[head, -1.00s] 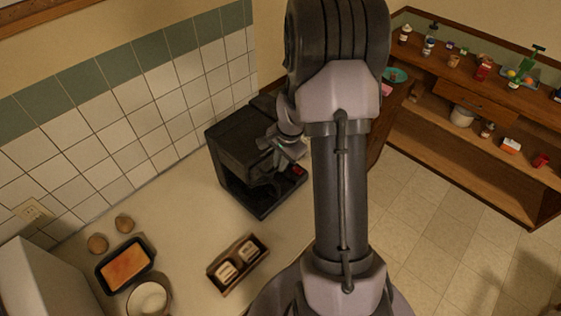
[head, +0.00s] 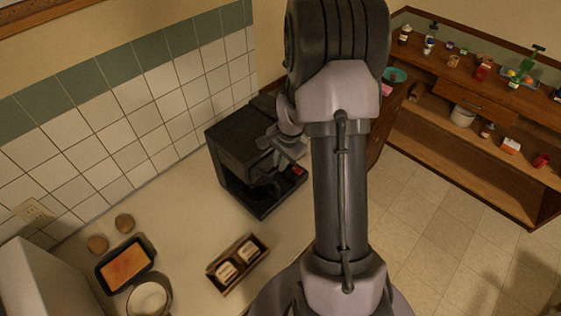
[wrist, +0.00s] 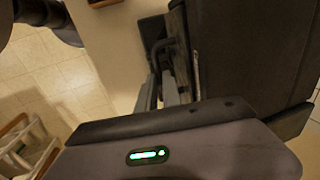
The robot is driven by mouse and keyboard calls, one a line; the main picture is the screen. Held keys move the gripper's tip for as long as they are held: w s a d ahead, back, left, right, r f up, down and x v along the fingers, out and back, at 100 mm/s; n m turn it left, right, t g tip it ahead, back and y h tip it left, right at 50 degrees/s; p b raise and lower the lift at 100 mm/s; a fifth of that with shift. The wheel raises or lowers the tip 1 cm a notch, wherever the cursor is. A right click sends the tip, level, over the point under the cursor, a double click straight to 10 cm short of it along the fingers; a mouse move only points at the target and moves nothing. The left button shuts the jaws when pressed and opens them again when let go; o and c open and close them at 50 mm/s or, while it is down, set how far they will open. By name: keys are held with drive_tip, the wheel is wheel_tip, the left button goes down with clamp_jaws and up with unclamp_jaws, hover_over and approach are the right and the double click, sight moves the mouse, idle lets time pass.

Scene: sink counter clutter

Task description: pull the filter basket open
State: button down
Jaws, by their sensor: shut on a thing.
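The black coffee machine (head: 240,145) stands on the counter against the tiled wall. My gripper (head: 268,143) is at its front, at the upper right side of the machine in the head view. In the wrist view my gripper (wrist: 166,95) is shut on a dark handle of the filter basket (wrist: 166,48), close beside the machine's dark body (wrist: 255,50). The basket itself is mostly hidden by my gripper and the machine, so I cannot tell how far open it is.
A wooden box (head: 238,264) with two pale items stands in front of the machine. A wooden shelf unit (head: 470,125) stands across the floor.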

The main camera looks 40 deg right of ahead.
drive_tip(key=s+d+b, duration=0.1)
drive_tip(key=s+b, duration=0.4)
drive_tip(key=s, duration=0.5)
drive_tip(key=shift+s+d, duration=0.3)
drive_tip(key=shift+s, duration=0.1)
drive_tip(key=c, duration=1.5)
unclamp_jaws()
drive_tip(key=s+r+p, duration=0.3)
drive_tip(key=r, duration=1.4)
drive_tip(key=shift+s+d, duration=0.2)
drive_tip(key=shift+r, duration=0.1)
